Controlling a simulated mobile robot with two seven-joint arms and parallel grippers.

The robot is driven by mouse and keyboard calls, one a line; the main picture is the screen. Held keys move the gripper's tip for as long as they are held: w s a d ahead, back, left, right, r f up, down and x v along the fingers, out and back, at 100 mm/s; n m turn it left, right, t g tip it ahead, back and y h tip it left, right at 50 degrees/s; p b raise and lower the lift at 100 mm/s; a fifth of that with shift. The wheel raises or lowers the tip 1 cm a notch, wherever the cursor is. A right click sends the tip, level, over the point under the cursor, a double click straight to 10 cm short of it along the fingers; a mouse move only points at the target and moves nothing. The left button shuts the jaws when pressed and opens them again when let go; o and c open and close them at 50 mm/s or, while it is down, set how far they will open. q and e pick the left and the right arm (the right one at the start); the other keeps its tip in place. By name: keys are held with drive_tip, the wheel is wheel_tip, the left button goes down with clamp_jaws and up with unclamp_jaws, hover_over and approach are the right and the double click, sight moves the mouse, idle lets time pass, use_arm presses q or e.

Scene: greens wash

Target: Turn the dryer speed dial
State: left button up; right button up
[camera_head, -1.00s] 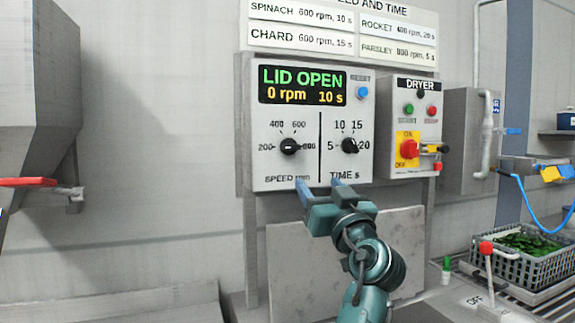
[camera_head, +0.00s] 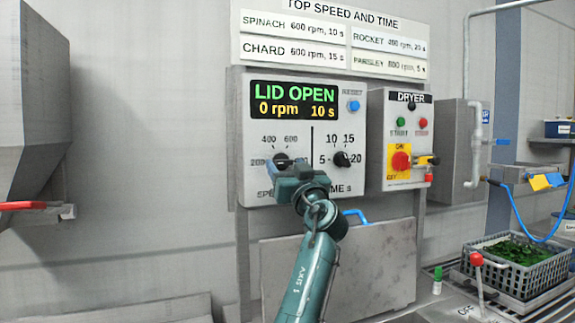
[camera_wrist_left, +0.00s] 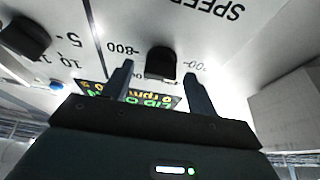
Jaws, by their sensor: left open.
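The dryer speed dial (camera_head: 281,158) is a black knob on the white control panel, ringed by speed numbers. My left gripper (camera_head: 290,165) is open in front of it and partly covers the dial and its label. In the left wrist view, which is upside down, the speed dial (camera_wrist_left: 160,62) lies between the two fingertips of the left gripper (camera_wrist_left: 159,72), with a gap on each side. The dial's pointer setting is too small to tell. The display (camera_head: 294,100) reads LID OPEN, 0 rpm, 10 s. My right gripper is out of view.
The time dial (camera_head: 341,159) is just right of the speed dial and also shows in the wrist view (camera_wrist_left: 25,38). A blue reset button (camera_head: 353,106) is above it. The dryer switch box (camera_head: 403,180) has a red rotary switch. A basket of greens (camera_head: 515,275) stands lower right.

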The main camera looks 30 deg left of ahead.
use_arm(q)
drive_tip(key=shift+c, duration=0.6)
drive_tip(key=c, duration=0.9)
drive_tip(key=shift+o, duration=0.2)
